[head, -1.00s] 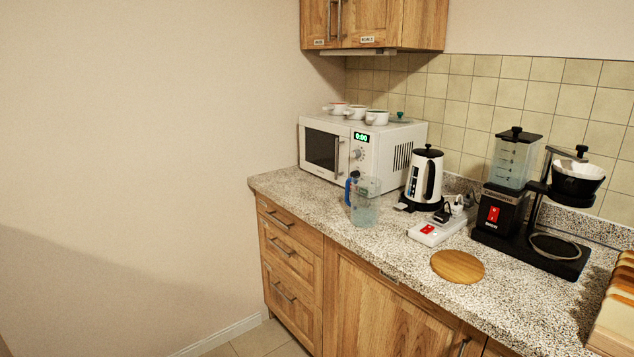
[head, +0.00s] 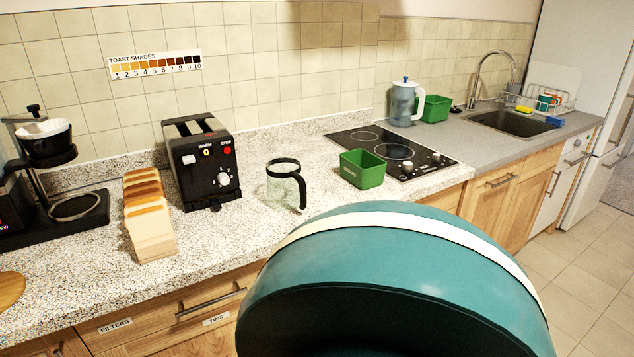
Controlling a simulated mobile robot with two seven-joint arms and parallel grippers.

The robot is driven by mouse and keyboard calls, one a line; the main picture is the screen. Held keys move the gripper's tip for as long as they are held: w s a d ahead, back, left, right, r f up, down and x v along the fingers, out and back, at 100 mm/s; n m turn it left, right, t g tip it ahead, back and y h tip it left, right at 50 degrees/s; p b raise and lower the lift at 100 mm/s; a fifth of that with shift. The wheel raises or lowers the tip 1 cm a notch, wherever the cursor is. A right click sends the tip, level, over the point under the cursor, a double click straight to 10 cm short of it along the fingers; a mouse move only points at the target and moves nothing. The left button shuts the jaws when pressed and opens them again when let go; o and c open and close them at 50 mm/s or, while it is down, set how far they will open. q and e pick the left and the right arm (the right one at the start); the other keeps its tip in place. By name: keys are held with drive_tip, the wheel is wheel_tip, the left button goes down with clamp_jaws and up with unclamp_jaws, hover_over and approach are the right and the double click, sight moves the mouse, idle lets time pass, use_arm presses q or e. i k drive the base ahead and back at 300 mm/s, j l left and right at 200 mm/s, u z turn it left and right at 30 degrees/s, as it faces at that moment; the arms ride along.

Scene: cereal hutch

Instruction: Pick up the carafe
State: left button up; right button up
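A glass carafe (head: 283,193) with a black rim and black handle stands upright on the speckled counter, right of the toaster. It looks empty, and its handle points to the right and toward me. Neither of my grippers shows in the head view. A large rounded teal shape with a white band fills the lower middle in front of the counter and hides part of the counter's front.
A black toaster (head: 199,162) and a stack of bread slices (head: 148,215) stand left of the carafe. A green tub (head: 362,169) sits to its right by the cooktop (head: 432,160). The coffee maker (head: 85,209) is at far left; a jug (head: 402,103) stands near the sink (head: 513,121).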

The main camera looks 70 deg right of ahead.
sight(287, 188)
drive_tip(key=z, duration=2.15)
